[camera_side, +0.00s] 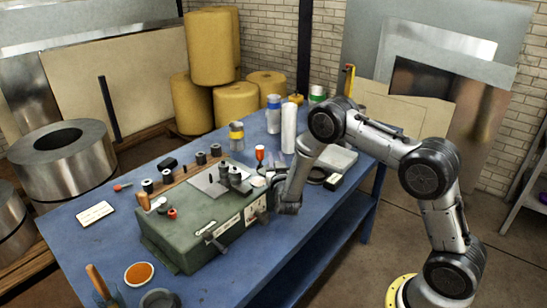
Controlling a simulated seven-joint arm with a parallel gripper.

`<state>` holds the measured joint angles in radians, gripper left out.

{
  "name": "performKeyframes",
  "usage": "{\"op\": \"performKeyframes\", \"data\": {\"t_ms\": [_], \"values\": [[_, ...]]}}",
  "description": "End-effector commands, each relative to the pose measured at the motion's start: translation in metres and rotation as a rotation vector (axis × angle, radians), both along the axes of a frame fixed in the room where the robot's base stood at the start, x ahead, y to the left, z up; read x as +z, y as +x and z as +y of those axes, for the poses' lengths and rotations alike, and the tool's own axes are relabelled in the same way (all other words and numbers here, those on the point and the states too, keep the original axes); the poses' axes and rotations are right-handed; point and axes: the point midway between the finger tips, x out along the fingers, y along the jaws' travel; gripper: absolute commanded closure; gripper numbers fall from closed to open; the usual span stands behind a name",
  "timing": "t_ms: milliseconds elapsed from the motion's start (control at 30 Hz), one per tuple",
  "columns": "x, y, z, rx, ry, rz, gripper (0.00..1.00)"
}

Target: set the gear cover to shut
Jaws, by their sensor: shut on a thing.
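A green machine (190,232) stands on the blue bench, with levers and pale plates on its front. My gripper (270,181) is at the machine's right end, shut on a small part there that looks like the gear cover. My wrist hides much of this part, so I cannot tell how far open the cover stands.
The blue bench (88,232) holds spools, a white card (95,213), an orange-filled dish (139,273) and a dark cup (160,299). Cans, a white roll (289,129) and a red-topped item (259,156) stand behind my gripper. The bench's front right is clear.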

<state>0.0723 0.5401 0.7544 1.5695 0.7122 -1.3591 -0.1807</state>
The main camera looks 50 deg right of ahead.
Motion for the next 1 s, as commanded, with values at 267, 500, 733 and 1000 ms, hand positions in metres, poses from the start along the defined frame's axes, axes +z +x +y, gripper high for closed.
{"op": "performKeyframes", "data": {"t_ms": [267,500,733,1000], "values": [[0.0007,-0.0080,0.0045,-0.136,0.001,-0.002,1.00],[0.0006,-0.0100,0.0043,-0.156,0.001,-0.001,1.00],[0.0006,-0.0100,0.0043,-0.155,0.001,-0.001,0.59],[0.0003,-0.0102,0.0040,-0.155,0.001,0.000,0.43]]}}
